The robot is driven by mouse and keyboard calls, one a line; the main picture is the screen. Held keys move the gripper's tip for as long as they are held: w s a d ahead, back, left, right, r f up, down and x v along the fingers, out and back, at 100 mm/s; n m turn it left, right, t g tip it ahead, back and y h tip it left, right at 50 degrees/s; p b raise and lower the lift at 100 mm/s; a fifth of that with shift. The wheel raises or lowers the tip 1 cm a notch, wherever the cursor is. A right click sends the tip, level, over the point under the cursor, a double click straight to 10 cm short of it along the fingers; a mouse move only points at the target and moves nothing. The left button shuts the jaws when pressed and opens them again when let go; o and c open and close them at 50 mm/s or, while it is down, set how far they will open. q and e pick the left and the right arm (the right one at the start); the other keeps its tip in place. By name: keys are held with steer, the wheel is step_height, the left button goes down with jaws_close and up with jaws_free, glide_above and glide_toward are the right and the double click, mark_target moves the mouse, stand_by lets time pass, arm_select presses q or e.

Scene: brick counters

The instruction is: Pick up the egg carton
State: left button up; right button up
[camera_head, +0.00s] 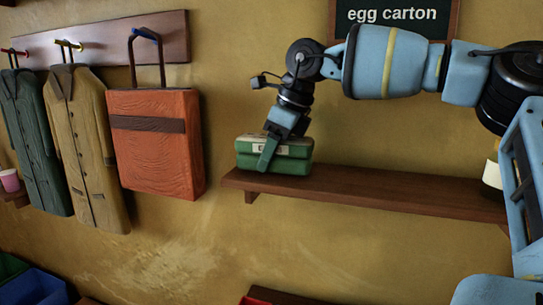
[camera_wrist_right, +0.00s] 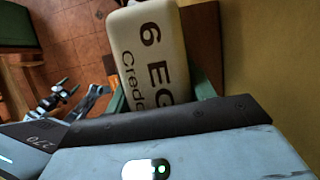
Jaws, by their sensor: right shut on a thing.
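The egg carton (camera_head: 292,161) is a green box at the left end of the brown wall shelf. It appears to rest on the shelf. My right gripper (camera_head: 268,155) reaches down onto it from above and is shut on it, with one green finger across its front face. In the right wrist view the carton's pale label side (camera_wrist_right: 155,50) shows dark lettering, beside a green finger. My own wrist housing hides the carton's lower part there.
The brown shelf (camera_head: 400,198) runs right along the wall. A pale cylindrical object (camera_head: 492,174) is near its right end. An "egg carton" sign (camera_head: 392,14) hangs above. Coats (camera_head: 85,140) and an orange bag (camera_head: 155,150) hang at left. A blue bin (camera_head: 35,288) is low left.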

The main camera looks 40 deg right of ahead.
steer(key=shift+r, duration=0.35)
steer(key=shift+s+a+r+b, duration=0.1)
steer(key=shift+a+r+b, duration=0.15)
steer(key=shift+r, duration=0.35)
steer(key=shift+s+a+r+b, duration=0.15)
steer(key=shift+a+r, duration=0.1)
steer(key=shift+r, duration=0.3)
arm_select(q)
steer(key=shift+g, duration=0.4)
steer(key=shift+s+d+f+b, duration=0.1)
steer(key=shift+s+f+b, duration=0.3)
steer(key=shift+f, duration=0.25)
steer(key=shift+s+f+b, duration=0.25)
steer(key=shift+f+b, duration=0.3)
steer(key=shift+f, duration=0.15)
steer(key=shift+s+d+f+b, duration=0.1)
steer(key=shift+s+f+b, duration=0.3)
steer(key=shift+f, duration=0.25)
arm_select(e)
steer(key=s+a, duration=0.2)
steer(key=a, duration=0.5)
steer(key=s+a+r, duration=0.1)
steer(key=s+a, duration=0.2)
steer(key=a, duration=0.4)
steer(key=shift+r, duration=0.25)
